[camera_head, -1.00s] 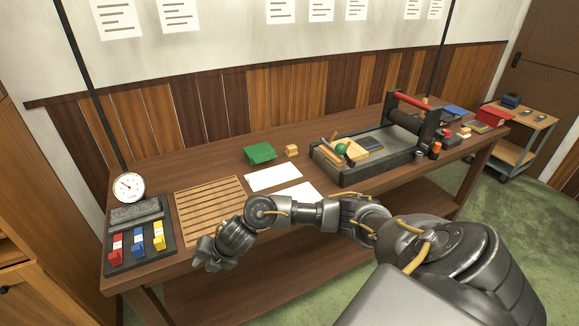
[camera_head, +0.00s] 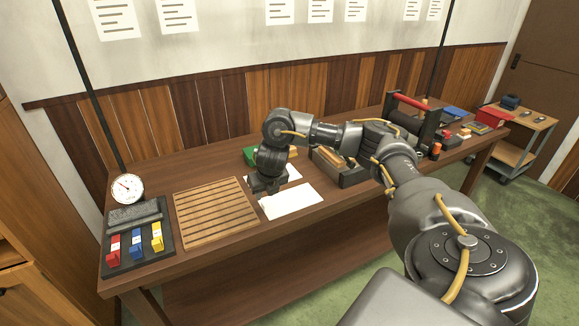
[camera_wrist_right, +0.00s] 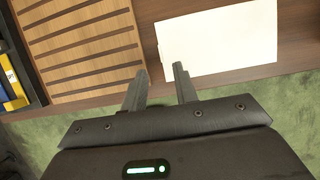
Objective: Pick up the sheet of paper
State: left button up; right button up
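A white sheet of paper (camera_head: 293,201) lies flat near the front edge of the wooden table, right of the slatted board. A second white sheet (camera_head: 293,173) lies behind it, mostly hidden by my right arm. My right gripper (camera_head: 266,196) points down at the left end of the front sheet. In the right wrist view one sheet (camera_wrist_right: 222,42) lies beyond and right of the fingertips. There the right gripper (camera_wrist_right: 160,73) is open, with nothing between its fingers. I cannot tell whether the fingers touch the table. My left gripper is not in view.
The slatted wooden board (camera_head: 213,214) lies left of the sheets. A dark tray (camera_head: 138,240) with coloured blocks and a round gauge (camera_head: 127,188) are farther left.

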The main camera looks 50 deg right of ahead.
aim_at(263, 205)
jog(key=shift+x, duration=1.2)
jog(key=x, duration=0.5)
jog(key=shift+w+d+b, duration=0.1)
jog(key=shift+b, duration=0.3)
grip_shut()
